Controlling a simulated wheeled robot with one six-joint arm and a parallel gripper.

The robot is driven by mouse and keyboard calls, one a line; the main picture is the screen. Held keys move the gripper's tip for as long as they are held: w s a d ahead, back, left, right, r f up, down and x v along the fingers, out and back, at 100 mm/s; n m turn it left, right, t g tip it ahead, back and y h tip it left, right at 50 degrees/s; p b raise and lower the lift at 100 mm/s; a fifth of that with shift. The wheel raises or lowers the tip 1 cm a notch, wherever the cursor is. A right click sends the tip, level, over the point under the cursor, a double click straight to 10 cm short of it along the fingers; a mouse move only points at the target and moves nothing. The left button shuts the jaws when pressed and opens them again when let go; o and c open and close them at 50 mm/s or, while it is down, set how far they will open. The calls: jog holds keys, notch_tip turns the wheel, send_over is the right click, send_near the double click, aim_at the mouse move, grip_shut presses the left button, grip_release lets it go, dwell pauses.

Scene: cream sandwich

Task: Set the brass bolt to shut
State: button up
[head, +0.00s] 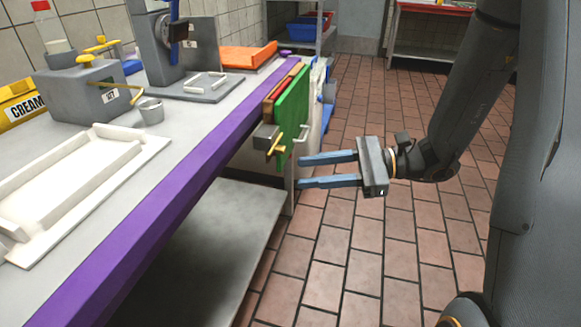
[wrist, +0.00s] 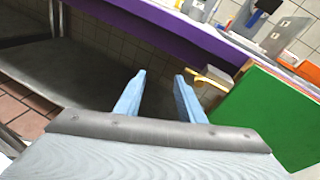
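The brass bolt (head: 277,147) sticks out from a small grey block (head: 264,136) beside a green panel (head: 294,115) at the purple edge of the counter. In the wrist view the brass bolt (wrist: 208,78) lies just right of the right fingertip, with the green panel (wrist: 265,115) further right. My gripper (head: 300,172) is open and empty, its blue fingers pointing left toward the counter, a little below and right of the bolt. The gripper's fingers (wrist: 158,75) are apart in the wrist view too. I see no contact with the bolt, and cannot tell its set position.
The purple counter edge (head: 165,210) runs along the left, with a grey lower shelf (head: 215,235) beneath. A white tray (head: 135,140), a grey box (head: 85,100) and a small metal cup (head: 151,112) stand on the counter. The tiled floor (head: 335,260) around my gripper is clear.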

jog(key=w+d+m+t+y+b, duration=0.1)
jog(key=w+d+m+t, duration=0.25)
jog(key=w, duration=0.25)
jog(key=x, duration=0.8)
jog(key=shift+f+t+b, duration=0.2)
jog(key=shift+t+b, duration=0.15)
jog(key=shift+b, duration=0.05)
jog(key=shift+n, duration=0.25)
grip_shut()
